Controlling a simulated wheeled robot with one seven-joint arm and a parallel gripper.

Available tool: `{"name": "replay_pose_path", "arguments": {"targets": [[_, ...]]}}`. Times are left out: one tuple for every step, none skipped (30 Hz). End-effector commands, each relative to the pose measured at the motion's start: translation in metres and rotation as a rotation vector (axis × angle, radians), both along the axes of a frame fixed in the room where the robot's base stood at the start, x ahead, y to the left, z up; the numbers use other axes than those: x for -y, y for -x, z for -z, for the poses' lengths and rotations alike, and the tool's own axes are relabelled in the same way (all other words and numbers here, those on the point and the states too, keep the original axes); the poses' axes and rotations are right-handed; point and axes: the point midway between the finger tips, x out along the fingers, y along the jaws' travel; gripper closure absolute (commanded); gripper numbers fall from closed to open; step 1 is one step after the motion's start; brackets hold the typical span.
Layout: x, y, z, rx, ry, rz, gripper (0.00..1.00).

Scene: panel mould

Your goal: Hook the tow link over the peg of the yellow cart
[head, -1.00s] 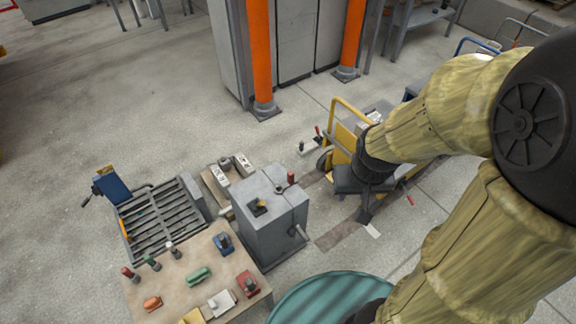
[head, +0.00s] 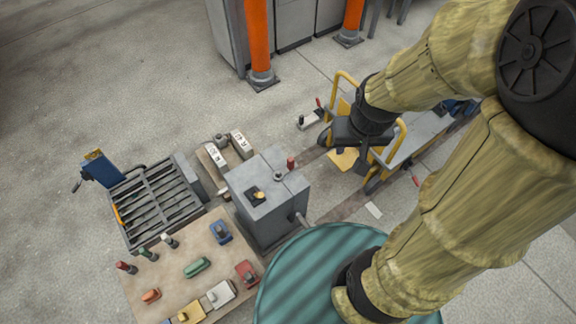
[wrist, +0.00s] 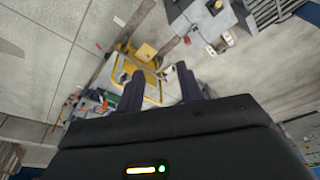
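The yellow cart (head: 342,158) stands right of centre in the head view, with yellow hoop handles and a grey deck. My arm covers part of it. My gripper (head: 345,132) hangs over the cart's near end. In the wrist view my gripper's two dark fingers (wrist: 158,84) are apart with nothing visible between them. The yellow cart frame (wrist: 148,76) shows beyond the fingertips, apart from them as far as I can tell. I cannot make out the cart's peg or the tow link for certain in either view.
A grey cabinet (head: 265,200) stands left of the cart. A table (head: 165,270) with several small coloured pieces is at lower left, beside a slatted rack (head: 155,205). A teal round surface (head: 290,280) is below my arm. Orange pillars (head: 257,40) stand behind; the floor at left is clear.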

Motion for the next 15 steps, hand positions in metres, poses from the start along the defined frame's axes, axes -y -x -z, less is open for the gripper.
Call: {"name": "replay_pose_path", "arguments": {"targets": [[0.0,0.0,0.0,0.0,0.0,-0.001,0.54],[0.0,-0.001,0.001,-0.002,0.001,-0.004,0.51],[-0.001,-0.002,0.004,-0.006,0.003,-0.014,0.51],[-0.002,-0.003,0.007,-0.01,0.007,-0.026,0.51],[-0.004,-0.005,0.011,-0.017,0.012,-0.042,0.51],[-0.006,-0.008,0.019,-0.03,0.021,-0.071,0.51],[-0.008,-0.012,0.026,-0.042,0.031,-0.101,0.51],[-0.011,-0.015,0.034,-0.058,0.042,-0.133,0.51],[-0.015,-0.021,0.047,-0.079,0.061,-0.187,0.51],[-0.019,-0.026,0.057,-0.099,0.078,-0.232,0.51],[-0.022,-0.031,0.069,-0.12,0.097,-0.282,0.51],[-0.028,-0.038,0.084,-0.149,0.126,-0.353,0.51],[-0.033,-0.044,0.097,-0.172,0.15,-0.408,0.51],[-0.037,-0.05,0.109,-0.196,0.176,-0.465,0.51],[-0.043,-0.057,0.125,-0.227,0.212,-0.54,0.51]]}}
